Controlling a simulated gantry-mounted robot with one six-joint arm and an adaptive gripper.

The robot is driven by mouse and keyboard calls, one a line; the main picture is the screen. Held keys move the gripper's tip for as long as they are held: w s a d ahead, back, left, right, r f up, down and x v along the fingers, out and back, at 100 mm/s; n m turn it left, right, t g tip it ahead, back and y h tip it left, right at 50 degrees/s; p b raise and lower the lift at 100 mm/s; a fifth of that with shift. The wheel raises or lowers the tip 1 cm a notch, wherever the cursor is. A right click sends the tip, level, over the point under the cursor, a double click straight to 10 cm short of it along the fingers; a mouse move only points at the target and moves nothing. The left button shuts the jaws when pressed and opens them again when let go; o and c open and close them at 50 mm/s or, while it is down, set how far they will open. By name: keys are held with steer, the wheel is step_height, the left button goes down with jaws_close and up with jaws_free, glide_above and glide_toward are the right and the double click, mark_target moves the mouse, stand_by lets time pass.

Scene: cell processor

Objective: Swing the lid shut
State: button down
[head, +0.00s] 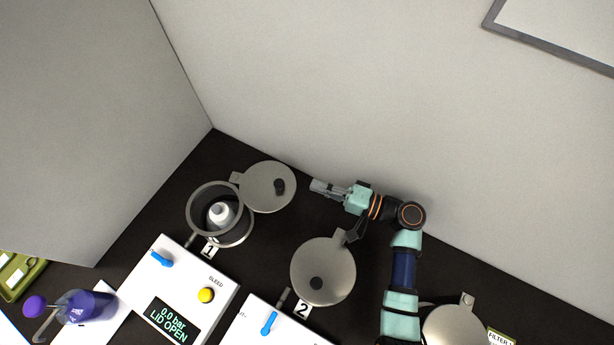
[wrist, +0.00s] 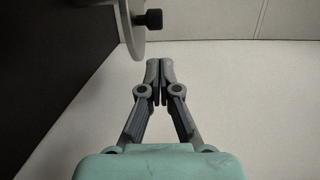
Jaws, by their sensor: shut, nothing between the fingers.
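The open lid (head: 262,190) is a grey round disc with a black knob (head: 279,186), swung back to the upper right of vessel 1.
Vessel 2 has its lid (head: 325,262) closed, below my arm. Another closed lid (head: 455,326) is at the lower right. A control panel (head: 180,290) reads "0.0 bar LID OPEN". A purple bottle (head: 85,306) stands at the lower left. A wall rises behind my arm.

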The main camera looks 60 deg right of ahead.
mark_target(289, 182)
steer(key=w, duration=0.2)
steer(key=w+a, duration=0.1)
steer(key=w, duration=0.5)
steer(key=shift+w+a+p, duration=0.25)
steer(key=shift+a+p, duration=0.05)
steer(key=shift+a, duration=0.05)
steer(key=shift+a, duration=0.1)
